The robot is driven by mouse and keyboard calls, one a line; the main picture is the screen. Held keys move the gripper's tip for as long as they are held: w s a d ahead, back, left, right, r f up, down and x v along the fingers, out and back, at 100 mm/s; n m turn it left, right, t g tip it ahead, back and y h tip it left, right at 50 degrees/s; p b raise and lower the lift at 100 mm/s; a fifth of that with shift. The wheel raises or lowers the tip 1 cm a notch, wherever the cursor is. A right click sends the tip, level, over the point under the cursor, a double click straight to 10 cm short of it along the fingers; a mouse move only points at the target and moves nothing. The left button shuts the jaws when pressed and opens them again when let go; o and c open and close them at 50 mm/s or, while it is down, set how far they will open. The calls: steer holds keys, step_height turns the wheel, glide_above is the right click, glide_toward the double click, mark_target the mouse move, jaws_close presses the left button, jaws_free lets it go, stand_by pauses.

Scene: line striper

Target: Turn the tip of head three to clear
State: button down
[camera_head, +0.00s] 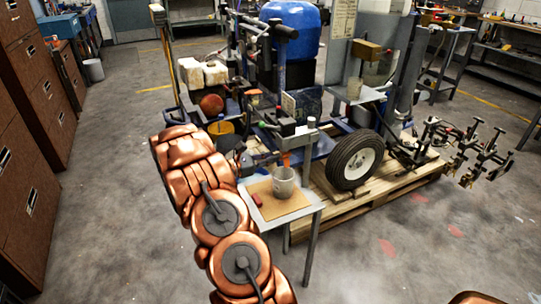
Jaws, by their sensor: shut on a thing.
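The spray heads (475,152) hang from a dark boom at the right end of the striper, beyond the pallet. They are too small to tell which is head three or how its tip is turned. My gripper (273,158) is at the small side table, left of the wheel and far from the heads. It is shut on a small orange thing (285,158), just above a grey cup (283,181). The fingers are small and partly lost against the machine, and I cannot tell whether the orange thing reaches into the cup.
The striper, with a blue tank (290,28) and black wheel (355,160), stands on a wooden pallet (330,212). Brown cabinets (35,130) line the left. Floor at front right is open.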

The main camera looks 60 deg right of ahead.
steer(key=shift+n+p, duration=1.1)
steer(key=shift+p, duration=0.85)
steer(key=c, duration=0.6)
jaws_free()
steer(key=v, duration=0.7)
steer(key=shift+p, duration=0.3)
steer(key=shift+r, duration=0.1)
stand_by(0.4)
